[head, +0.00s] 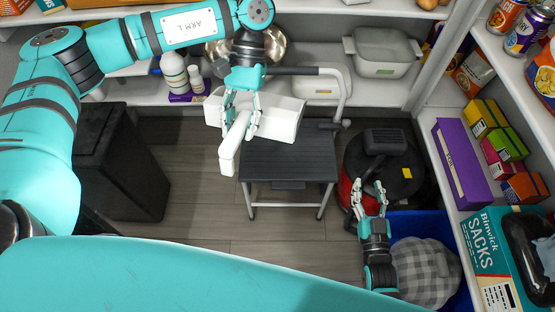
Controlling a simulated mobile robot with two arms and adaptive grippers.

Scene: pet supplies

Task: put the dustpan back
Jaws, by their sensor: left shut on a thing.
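A white dustpan (279,117) is in the upper middle of the head view, over the back of the dark step stool (288,162). Its handle (229,158) points down towards the lower left. My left gripper (240,125) comes from above and is shut on the dustpan, near where the handle meets the pan. I cannot tell whether the pan touches the stool. My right gripper (369,188) is open and empty, in front of a red and black round machine (403,168).
A black bin (120,160) stands at the left. A blue tub (405,222) with a checked cloth (425,272) is at the lower right. The back shelf (385,94) holds a grey lidded container (383,52) and bottles (174,72). The wooden floor (200,195) left of the stool is clear.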

